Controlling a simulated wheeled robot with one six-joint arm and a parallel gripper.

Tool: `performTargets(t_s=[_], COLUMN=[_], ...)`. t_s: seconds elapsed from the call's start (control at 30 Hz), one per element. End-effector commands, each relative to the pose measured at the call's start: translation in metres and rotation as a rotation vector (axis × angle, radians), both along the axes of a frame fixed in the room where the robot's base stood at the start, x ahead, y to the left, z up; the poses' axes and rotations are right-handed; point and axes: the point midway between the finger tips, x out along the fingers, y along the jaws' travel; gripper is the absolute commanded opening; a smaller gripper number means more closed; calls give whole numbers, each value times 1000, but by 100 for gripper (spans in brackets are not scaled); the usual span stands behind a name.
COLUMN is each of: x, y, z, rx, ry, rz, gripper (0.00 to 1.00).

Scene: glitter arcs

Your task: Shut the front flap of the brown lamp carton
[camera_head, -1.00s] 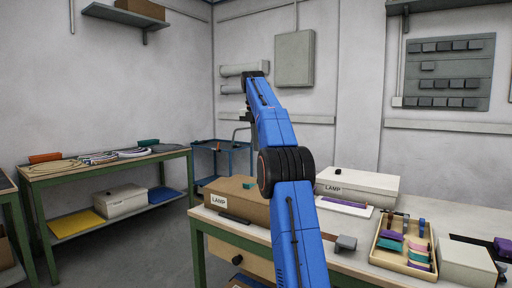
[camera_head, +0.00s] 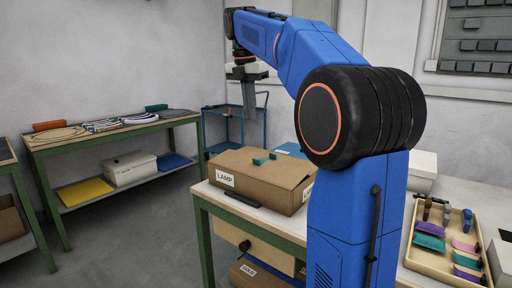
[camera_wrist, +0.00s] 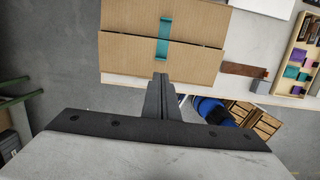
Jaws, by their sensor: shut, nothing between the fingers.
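The brown lamp carton (camera_head: 262,178) sits on the near table's left end, its white LAMP label facing left. Its top looks nearly flat in the head view. In the wrist view the carton (camera_wrist: 125,62) shows two top panels with a thin dark gap between them. A teal piece (camera_wrist: 164,38) spans that gap; it also shows on top in the head view (camera_head: 259,160). My gripper (camera_head: 247,112) points down above and behind the carton. Its fingers (camera_wrist: 161,80) are shut and empty, overlapping the carton's edge in the wrist view. I cannot tell whether they touch it.
My blue arm hides part of the table right of the carton. A tray (camera_head: 437,262) of small coloured items stands at the right. A dark flat bar (camera_head: 243,198) lies by the carton's label side. A blue cart (camera_head: 222,132) stands behind. Open floor lies left of the table.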

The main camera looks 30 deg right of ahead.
Motion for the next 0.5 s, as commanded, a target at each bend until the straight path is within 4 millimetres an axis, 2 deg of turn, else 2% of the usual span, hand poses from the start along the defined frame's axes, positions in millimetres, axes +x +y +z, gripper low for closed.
performTargets(t_s=[0.23,0.5], x=[-4,-1], y=[1,-6], z=[-14,-58], rx=[0,-1], ry=[1,2], rz=[0,0], gripper=[0,0])
